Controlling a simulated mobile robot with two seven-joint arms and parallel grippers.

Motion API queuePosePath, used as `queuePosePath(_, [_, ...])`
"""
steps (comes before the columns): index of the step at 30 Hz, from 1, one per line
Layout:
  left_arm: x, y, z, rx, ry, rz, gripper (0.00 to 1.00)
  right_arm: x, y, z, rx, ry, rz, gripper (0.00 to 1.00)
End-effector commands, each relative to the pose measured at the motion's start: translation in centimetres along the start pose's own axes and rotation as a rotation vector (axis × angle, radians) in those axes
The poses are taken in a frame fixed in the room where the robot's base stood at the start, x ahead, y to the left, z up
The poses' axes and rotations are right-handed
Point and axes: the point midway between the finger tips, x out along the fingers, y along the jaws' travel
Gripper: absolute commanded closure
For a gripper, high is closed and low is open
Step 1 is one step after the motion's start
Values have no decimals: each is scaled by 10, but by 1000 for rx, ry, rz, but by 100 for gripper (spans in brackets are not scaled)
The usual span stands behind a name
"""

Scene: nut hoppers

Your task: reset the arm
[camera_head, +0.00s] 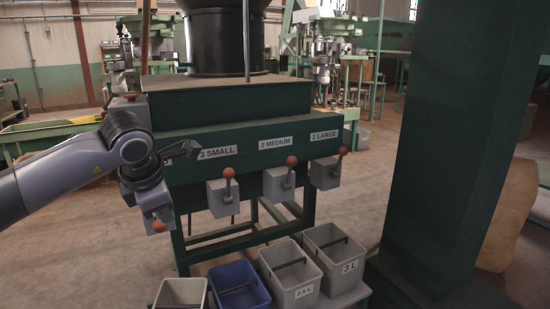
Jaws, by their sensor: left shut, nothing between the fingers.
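My left arm (68,172) comes in from the left. Its dark gripper (188,150) is shut and empty, in front of the leftmost label of the green hopper unit (245,127), which it partly hides. I cannot tell whether it touches the panel. Below it, the leftmost grey outlet box (160,209) has its red knob (159,226) low. The other three outlets have raised red knobs, under the labels "3 SMALL" (217,153), "2 MEDIUM" (276,143) and "1 LARGE" (324,135). My right gripper is not in view.
Below the outlets stand a grey bin (181,293), a blue bin (239,294), a grey "2.5 L" bin (304,293) and a grey "3 L" bin (350,267). A thick green post (447,150) stands at the right. Open floor lies at the lower left.

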Motion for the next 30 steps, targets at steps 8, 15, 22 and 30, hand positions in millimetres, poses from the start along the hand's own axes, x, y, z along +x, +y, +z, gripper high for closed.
queuePosePath(8, [26, -144, 75, -56, -355, -519, 100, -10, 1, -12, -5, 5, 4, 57])
queuePosePath(15, [-9, -231, 120, -308, -635, -978, 100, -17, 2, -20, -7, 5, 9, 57])
queuePosePath(22, [-51, -255, 142, -717, -832, -1369, 100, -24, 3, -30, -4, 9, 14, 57])
queuePosePath(30, [-57, -228, 132, -1385, -941, -1700, 100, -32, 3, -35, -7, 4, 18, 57])
